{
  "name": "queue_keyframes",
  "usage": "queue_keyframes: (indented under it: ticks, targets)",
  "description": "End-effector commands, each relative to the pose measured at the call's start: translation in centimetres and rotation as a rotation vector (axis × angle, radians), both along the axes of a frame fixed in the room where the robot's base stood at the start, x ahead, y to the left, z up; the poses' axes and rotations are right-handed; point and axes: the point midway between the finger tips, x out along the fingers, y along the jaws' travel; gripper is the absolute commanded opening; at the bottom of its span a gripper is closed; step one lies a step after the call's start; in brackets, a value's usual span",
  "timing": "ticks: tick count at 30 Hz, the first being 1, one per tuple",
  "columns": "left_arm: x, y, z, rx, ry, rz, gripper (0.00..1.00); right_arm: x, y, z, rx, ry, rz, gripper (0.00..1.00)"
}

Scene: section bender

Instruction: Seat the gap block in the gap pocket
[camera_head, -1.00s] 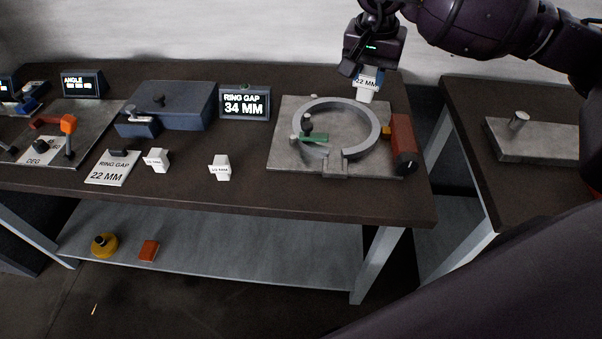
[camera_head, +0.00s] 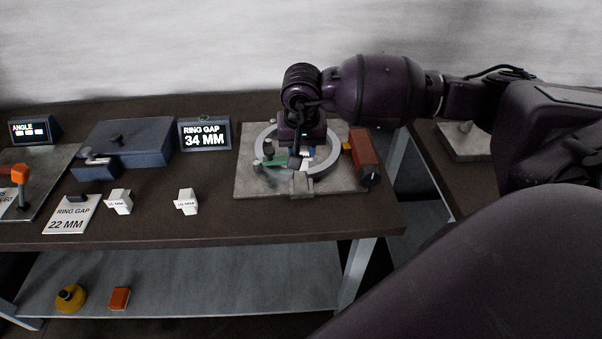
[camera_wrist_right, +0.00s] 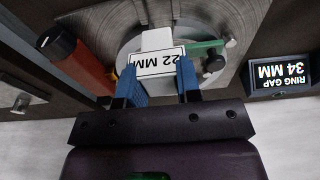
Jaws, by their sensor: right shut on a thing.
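My right gripper (camera_head: 303,155) is over the ring fixture in the head view. In the right wrist view its blue fingers (camera_wrist_right: 158,72) are shut on a white block labelled 22 MM (camera_wrist_right: 156,41). In the head view the block is mostly hidden by the gripper. The grey ring (camera_head: 262,137) lies on a metal plate (camera_head: 250,184). The ring's gap and a small raised metal piece (camera_head: 302,184) are at its front. The block is over the ring's inside; I cannot tell whether it touches anything. My left gripper is not in view.
A red box (camera_head: 362,152) with a black knob sits right of the ring, and a green lever (camera_head: 270,162) lies at its left. Two other white blocks (camera_head: 120,201) (camera_head: 187,201) stand left. A display (camera_head: 205,134) reads RING GAP 34 MM; a card (camera_head: 70,214) reads RING GAP 22 MM.

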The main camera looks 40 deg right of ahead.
Motion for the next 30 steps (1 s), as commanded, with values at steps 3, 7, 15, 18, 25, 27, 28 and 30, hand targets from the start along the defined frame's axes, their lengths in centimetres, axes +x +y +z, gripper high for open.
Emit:
queue_keyframes:
  ticks: [3, 7, 15, 18, 25, 27, 28, 30]
  targets:
    - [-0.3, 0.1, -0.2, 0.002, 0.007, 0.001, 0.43, 0.0, 0.0, -2.0, 0.001, 0.001, -0.001, 0.07]
    - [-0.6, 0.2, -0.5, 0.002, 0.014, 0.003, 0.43, 0.0, 0.0, -3.2, 0.002, -0.001, 0.000, 0.07]
    - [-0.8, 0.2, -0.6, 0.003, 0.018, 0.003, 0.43, 0.0, 0.0, -5.2, 0.000, 0.002, 0.000, 0.07]
    - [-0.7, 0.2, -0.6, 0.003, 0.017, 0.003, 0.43, 0.0, 0.1, -6.7, 0.002, 0.002, -0.001, 0.07]
    - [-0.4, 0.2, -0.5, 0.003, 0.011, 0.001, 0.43, 0.0, 0.0, -7.7, 0.000, -0.001, 0.000, 0.07]
    - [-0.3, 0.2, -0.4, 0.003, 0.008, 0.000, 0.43, 0.0, 0.0, -7.7, 0.000, -0.001, 0.000, 0.07]
    - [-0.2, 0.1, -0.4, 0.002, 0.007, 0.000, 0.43, 0.0, 0.0, -7.7, 0.000, -0.001, 0.000, 0.07]
    - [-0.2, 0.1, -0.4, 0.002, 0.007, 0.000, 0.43, 0.0, 0.0, -7.8, 0.000, -0.001, 0.000, 0.07]
